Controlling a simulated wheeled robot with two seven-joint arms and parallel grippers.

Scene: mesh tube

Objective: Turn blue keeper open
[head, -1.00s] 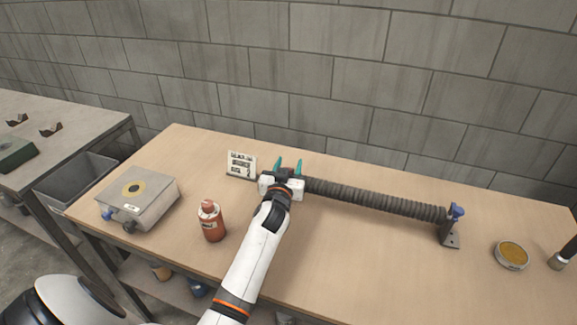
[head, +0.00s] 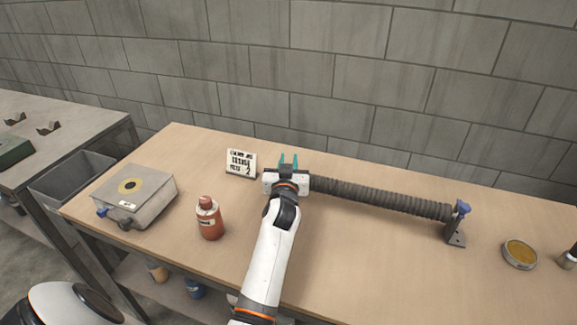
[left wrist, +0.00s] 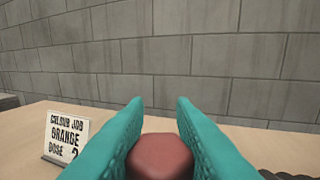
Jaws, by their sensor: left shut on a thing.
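The blue keeper (head: 462,208) is a small blue lever on top of a dark stand (head: 454,236) at the right end of the ribbed dark tube (head: 380,197). My left gripper (head: 288,162) is far from it, at the tube's left end. Its teal fingers are shut on a reddish knob (left wrist: 160,156), which sits between them in the left wrist view. The gripper body hides most of the tube's left end in the head view. My right gripper is not in view.
A card (head: 241,162) stands left of the gripper. A red-brown bottle (head: 209,218) and a metal box (head: 134,196) with a blue knob stand at left. An amber dish (head: 520,253) lies right of the stand. The table front of the tube is clear.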

